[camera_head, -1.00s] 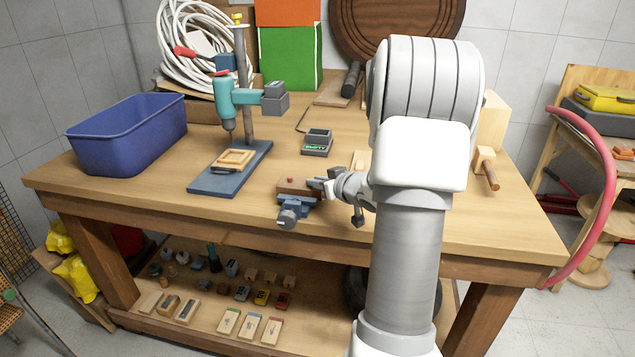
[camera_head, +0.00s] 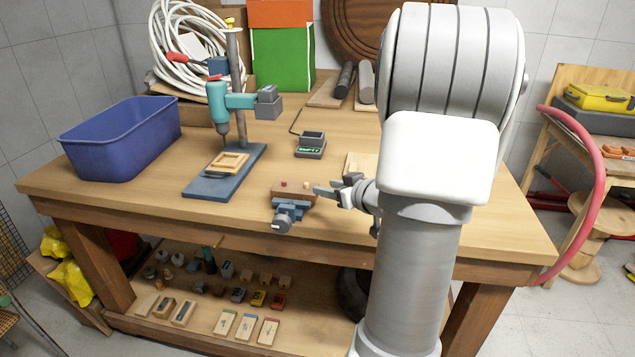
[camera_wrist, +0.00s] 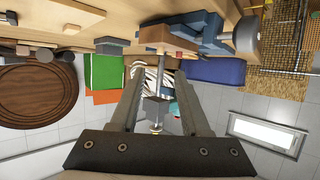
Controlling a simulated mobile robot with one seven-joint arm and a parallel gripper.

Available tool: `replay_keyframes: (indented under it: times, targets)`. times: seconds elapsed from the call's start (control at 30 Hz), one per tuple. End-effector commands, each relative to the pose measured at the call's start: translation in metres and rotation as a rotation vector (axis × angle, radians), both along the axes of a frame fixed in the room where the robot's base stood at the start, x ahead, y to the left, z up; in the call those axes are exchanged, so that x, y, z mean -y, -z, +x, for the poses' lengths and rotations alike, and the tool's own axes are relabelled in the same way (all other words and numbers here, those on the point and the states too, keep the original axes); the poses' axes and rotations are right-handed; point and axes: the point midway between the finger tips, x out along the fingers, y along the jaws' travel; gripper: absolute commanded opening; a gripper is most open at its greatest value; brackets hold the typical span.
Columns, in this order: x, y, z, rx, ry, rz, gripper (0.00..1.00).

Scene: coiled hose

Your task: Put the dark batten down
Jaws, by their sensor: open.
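My gripper (camera_head: 335,190) is open beside the right end of a dark brown wooden piece on the blue vise (camera_head: 289,213) at the bench's front edge. The brown piece (camera_head: 286,194) lies flat, with a red peg and a tan peg on top; I cannot tell whether this is the batten. In the wrist view, nothing sits between my open fingers (camera_wrist: 150,70), and the brown piece (camera_wrist: 163,38) shows beyond their tips. A dark bar (camera_head: 345,80) lies on a board at the back of the bench, beside a grey bar (camera_head: 367,84).
A blue bin (camera_head: 120,145) stands at the bench's left. A teal drill on a stand (camera_head: 235,100) rises over a blue base holding a wooden frame. A small device with a green display (camera_head: 310,146) sits mid-bench. A red hose (camera_head: 595,190) curves at the right.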

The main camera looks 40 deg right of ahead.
Motion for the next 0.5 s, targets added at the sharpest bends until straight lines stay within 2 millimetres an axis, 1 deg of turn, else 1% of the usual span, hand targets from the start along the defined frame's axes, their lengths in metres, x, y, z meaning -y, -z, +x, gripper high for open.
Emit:
replay_keyframes:
  times: [0.03, 0.1, 0.2, 0.3, 0.5]
  targets:
    - [-0.001, -0.005, -0.009, -0.001, 0.002, 0.0, 0.46]
    - [-0.001, -0.009, -0.018, 0.0, 0.002, -0.001, 0.46]
    - [-0.002, -0.012, -0.028, -0.001, 0.001, 0.001, 0.46]
    - [-0.003, -0.014, -0.032, 0.0, -0.001, 0.001, 0.46]
    - [-0.003, -0.013, -0.033, 0.0, -0.001, 0.002, 0.46]
